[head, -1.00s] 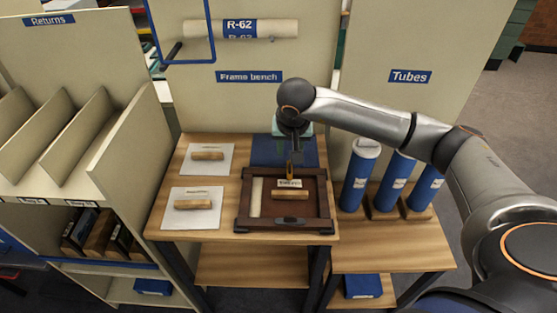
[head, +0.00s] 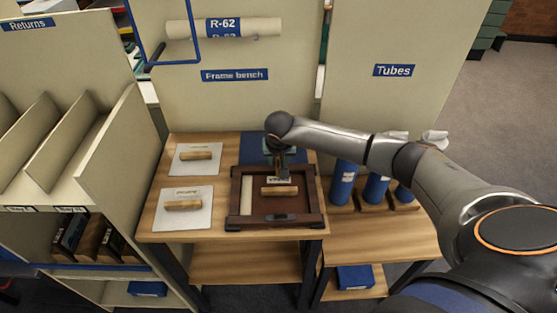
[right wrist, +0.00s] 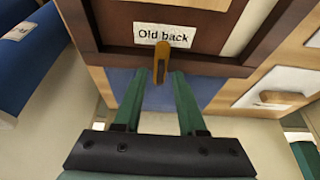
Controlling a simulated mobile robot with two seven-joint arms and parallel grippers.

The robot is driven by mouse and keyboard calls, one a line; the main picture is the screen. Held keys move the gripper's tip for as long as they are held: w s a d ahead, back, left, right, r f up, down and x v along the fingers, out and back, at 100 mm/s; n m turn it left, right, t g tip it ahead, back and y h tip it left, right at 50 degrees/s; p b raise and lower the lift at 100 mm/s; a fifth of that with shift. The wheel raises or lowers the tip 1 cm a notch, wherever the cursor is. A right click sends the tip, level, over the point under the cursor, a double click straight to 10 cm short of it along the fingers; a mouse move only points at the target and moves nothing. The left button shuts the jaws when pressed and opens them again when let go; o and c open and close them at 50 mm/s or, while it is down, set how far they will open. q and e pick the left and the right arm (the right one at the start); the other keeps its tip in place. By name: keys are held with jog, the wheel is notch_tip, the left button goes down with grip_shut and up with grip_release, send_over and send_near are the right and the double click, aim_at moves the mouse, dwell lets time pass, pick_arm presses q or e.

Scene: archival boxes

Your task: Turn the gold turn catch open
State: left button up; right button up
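The gold turn catch (right wrist: 161,62) shows in the right wrist view at the edge of the dark wooden frame (right wrist: 205,62), beside the "Old back" label (right wrist: 163,36). It points straight down the picture, across the frame's edge bar. My right gripper (right wrist: 157,76) is open, with one green finger on each side of the catch's lower end. I cannot tell whether either finger touches it. In the head view my right gripper (head: 279,176) is at the far edge of the frame (head: 234,205) and hides the catch. My left gripper is not in view.
The frame lies on a wooden bench (head: 160,223), with a wooden block (head: 279,191) on it. Two pale sheets (head: 196,152) with wooden blocks lie to the left. Blue tubes (head: 343,183) stand close on the right, below my arm. A tall panel (head: 220,110) rises behind.

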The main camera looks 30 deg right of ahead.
jog(key=shift+c, duration=0.2)
grip_shut()
dwell(0.5)
